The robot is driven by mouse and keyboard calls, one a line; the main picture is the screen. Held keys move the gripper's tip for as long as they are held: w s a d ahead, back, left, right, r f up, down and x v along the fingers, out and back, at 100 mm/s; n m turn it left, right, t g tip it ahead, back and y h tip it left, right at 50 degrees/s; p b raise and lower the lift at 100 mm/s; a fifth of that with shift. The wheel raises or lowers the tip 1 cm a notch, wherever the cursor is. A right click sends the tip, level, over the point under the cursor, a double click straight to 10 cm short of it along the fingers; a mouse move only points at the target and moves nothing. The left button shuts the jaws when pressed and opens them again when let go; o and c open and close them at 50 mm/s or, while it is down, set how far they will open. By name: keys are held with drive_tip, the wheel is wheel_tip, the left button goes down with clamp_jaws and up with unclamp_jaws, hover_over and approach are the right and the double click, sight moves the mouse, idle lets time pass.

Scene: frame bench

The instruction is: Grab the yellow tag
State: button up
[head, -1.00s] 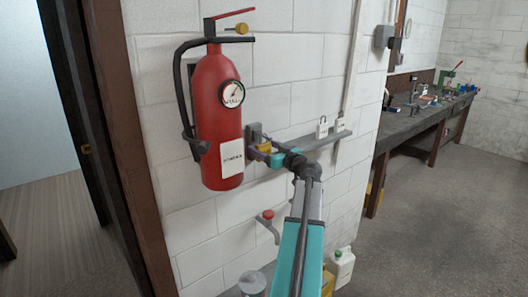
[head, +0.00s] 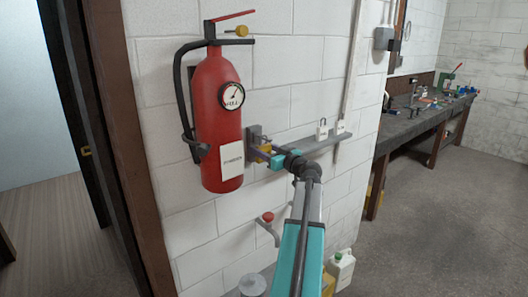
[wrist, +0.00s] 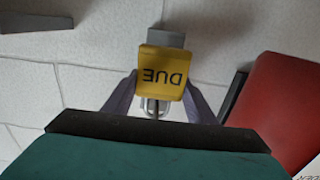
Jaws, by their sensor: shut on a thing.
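The yellow tag (wrist: 164,72), marked "DUE", sits between the two fingers of my gripper (wrist: 162,100) in the wrist view. A small metal piece shows at its lower edge, between the fingers. In the head view the tag (head: 264,149) is a small yellow patch at the wall bracket, partly hidden by my gripper (head: 268,157). My gripper is shut on the tag, close to the wall and just right of the fire extinguisher. A grey block (wrist: 166,39) lies behind the tag; I cannot tell whether they touch.
The red fire extinguisher (head: 216,110) hangs close on the left, with a white label. A grey shelf (head: 303,141) with a small white padlock-like item (head: 322,130) runs along the wall to the right. A workbench (head: 408,125) stands farther right, beyond open floor.

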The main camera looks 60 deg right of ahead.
drive_tip(key=shift+r+b, duration=0.4)
drive_tip(key=shift+r, duration=0.15)
drive_tip(key=b+v, duration=0.6)
drive_tip(key=v, duration=1.2)
drive_tip(key=shift+r, duration=0.15)
